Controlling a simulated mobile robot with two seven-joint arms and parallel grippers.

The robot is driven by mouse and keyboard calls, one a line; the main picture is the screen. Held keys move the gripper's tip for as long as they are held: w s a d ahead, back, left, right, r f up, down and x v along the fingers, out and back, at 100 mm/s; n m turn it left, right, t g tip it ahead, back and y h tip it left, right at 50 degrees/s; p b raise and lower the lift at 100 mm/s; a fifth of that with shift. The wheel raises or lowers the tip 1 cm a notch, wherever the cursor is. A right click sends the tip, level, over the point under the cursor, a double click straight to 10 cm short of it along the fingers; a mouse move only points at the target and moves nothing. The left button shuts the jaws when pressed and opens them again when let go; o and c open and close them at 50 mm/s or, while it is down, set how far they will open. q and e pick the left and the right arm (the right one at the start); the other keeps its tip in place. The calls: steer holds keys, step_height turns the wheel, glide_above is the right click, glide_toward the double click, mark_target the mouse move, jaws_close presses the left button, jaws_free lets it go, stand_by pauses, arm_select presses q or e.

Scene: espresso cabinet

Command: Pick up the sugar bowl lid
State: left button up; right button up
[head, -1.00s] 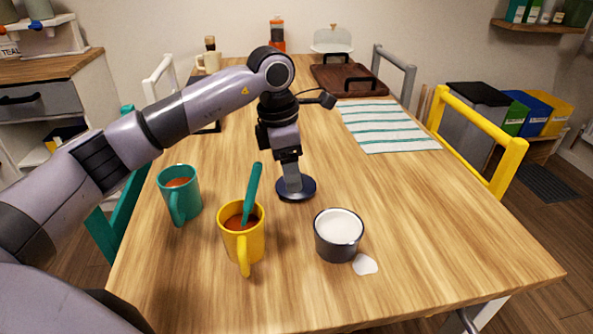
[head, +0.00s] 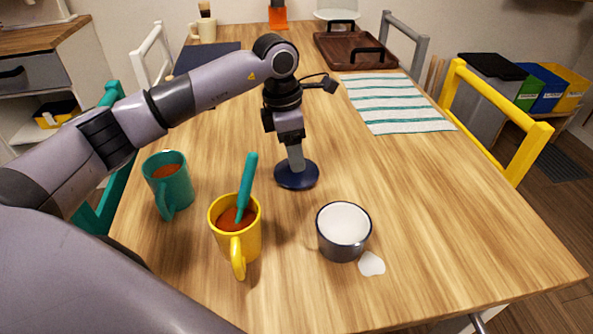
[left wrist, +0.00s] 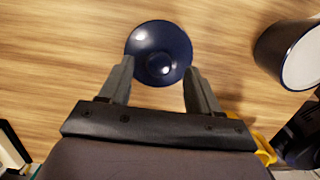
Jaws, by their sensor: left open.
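The sugar bowl lid (head: 297,176) is a dark blue disc lying on the table; the left wrist view shows its round knob (left wrist: 158,64) on top. My left gripper (head: 297,165) points down right over the lid. In the left wrist view its two fingers (left wrist: 158,82) are apart, at the lid's near edge, with the knob just beyond and between them. The sugar bowl (head: 338,242), dark outside and white inside, stands to the front right of the lid; its rim also shows in the left wrist view (left wrist: 277,40). My right gripper is not seen.
A yellow mug (head: 240,245) with a teal spoon (head: 247,190) stands front left of the lid, and a teal mug (head: 160,190) further left. A white spill (head: 371,264) lies by the bowl. A striped cloth (head: 395,104) and brown tray (head: 355,52) are further back.

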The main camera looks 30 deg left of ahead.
arm_select(q)
step_height(320, 180, down, 2)
steer(key=shift+w+d+f, duration=0.1)
steer(key=shift+w+f, duration=0.05)
steer(key=c, duration=1.1)
steer(key=shift+c, duration=0.2)
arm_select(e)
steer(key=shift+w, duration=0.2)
arm_select(q)
steer(key=shift+r, duration=0.2)
